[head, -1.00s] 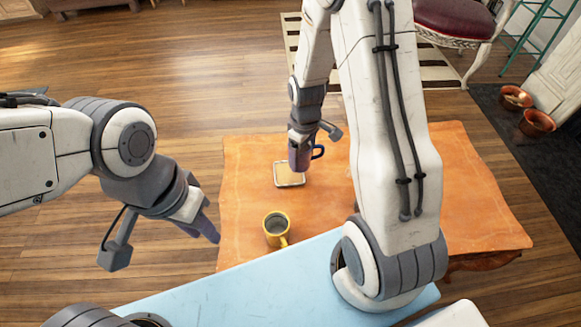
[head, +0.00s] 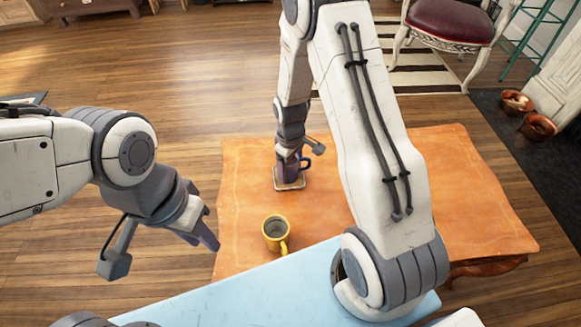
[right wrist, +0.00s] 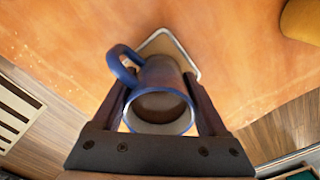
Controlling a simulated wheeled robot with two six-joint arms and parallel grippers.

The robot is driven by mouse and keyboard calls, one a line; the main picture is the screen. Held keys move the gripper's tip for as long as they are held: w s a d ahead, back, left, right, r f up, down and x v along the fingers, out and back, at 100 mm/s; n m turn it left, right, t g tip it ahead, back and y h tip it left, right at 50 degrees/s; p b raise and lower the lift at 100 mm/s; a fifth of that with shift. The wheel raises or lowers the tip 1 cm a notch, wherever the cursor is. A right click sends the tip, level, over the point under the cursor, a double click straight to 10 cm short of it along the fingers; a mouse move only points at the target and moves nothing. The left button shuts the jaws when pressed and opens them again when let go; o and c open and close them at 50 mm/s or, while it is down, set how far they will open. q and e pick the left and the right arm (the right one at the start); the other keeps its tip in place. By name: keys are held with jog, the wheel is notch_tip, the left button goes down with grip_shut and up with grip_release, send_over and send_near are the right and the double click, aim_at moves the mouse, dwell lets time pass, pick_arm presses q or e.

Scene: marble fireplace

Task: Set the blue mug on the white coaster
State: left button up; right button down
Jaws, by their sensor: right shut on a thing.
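The blue mug (right wrist: 163,72) is upright between the fingers of my right gripper (right wrist: 160,108), which is shut on it. Its looped handle sticks out to the left in the right wrist view and to the right in the head view (head: 305,164). The white coaster (head: 289,187), a square with a pale rim, is directly below the mug and partly hidden by it; its rim also shows in the right wrist view (right wrist: 187,50). I cannot tell whether the mug touches it. My left gripper (head: 205,240) hangs off the table's left edge, apart from everything; its opening is unclear.
A yellow mug (head: 276,234) stands on the orange-brown table (head: 470,190), nearer to me than the coaster. The table's right part is bare. A red-seated chair (head: 450,22) and copper pots (head: 537,126) stand beyond the table.

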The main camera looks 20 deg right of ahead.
grip_release()
notch_tip(320, 180, up, 12)
jog(key=p, duration=0.4)
jog(key=s+a+r, duration=0.7)
jog(key=a+r, duration=0.1)
jog(key=a, duration=0.2)
jog(key=s+a+r, duration=0.2)
jog(key=s+r, duration=0.1)
jog(key=s, duration=0.5)
jog(key=s+a+r+n+y, duration=0.1)
jog(key=s+a+r, duration=0.1)
jog(key=s, duration=0.6)
jog(key=shift+a+r, duration=0.2)
jog(key=shift+r, duration=0.55)
jog(key=shift+s, duration=0.1)
